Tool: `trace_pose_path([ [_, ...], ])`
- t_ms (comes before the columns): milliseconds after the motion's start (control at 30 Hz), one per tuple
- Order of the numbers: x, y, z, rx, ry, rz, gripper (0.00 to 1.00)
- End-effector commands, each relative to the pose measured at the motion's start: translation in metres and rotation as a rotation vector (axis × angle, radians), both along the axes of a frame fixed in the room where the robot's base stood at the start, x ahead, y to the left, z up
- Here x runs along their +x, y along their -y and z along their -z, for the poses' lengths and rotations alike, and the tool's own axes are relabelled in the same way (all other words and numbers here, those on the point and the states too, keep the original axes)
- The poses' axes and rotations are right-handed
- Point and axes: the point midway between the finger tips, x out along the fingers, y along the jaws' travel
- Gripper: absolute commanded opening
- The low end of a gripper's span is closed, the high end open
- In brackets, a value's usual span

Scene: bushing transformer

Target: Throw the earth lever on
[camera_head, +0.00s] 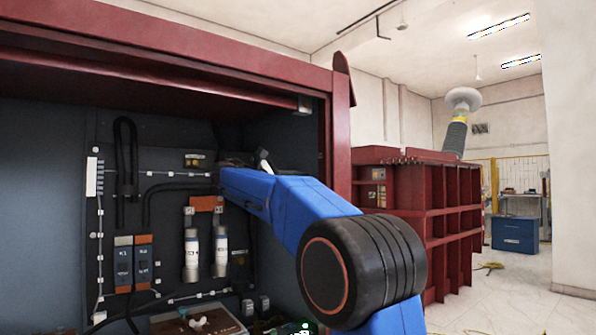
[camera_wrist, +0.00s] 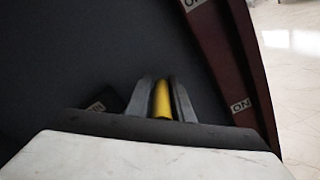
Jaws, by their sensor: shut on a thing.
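My gripper (camera_wrist: 162,97) shows in the wrist view with its two grey fingers on either side of a yellow handle (camera_wrist: 162,101), and it is shut on it. The handle appears to be the earth lever; the rest of it is hidden. To its right is a dark red strip (camera_wrist: 222,60) with an ON label (camera_wrist: 241,105) near its lower end. A partly cut-off label (camera_wrist: 192,3) sits at the top. In the head view my blue arm reaches into the open cabinet (camera_head: 60,170), and the lever cannot be made out there.
The cabinet's back panel holds two breakers (camera_head: 133,265), two silvery cylinders (camera_head: 192,255) and cables. The red right frame (camera_head: 341,130) stands close to my arm. A red ribbed transformer tank (camera_head: 420,220) is behind at the right. Pale floor (camera_head: 530,305) lies open at the right.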

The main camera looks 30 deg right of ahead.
Motion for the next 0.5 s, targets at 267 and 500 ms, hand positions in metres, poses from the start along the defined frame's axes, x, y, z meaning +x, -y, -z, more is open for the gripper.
trace_pose_path([
  [267,-0.002,0.0,0.039,0.011,0.255,0.001,0.0],
  [500,0.004,-0.001,0.067,0.018,0.461,0.001,0.0],
])
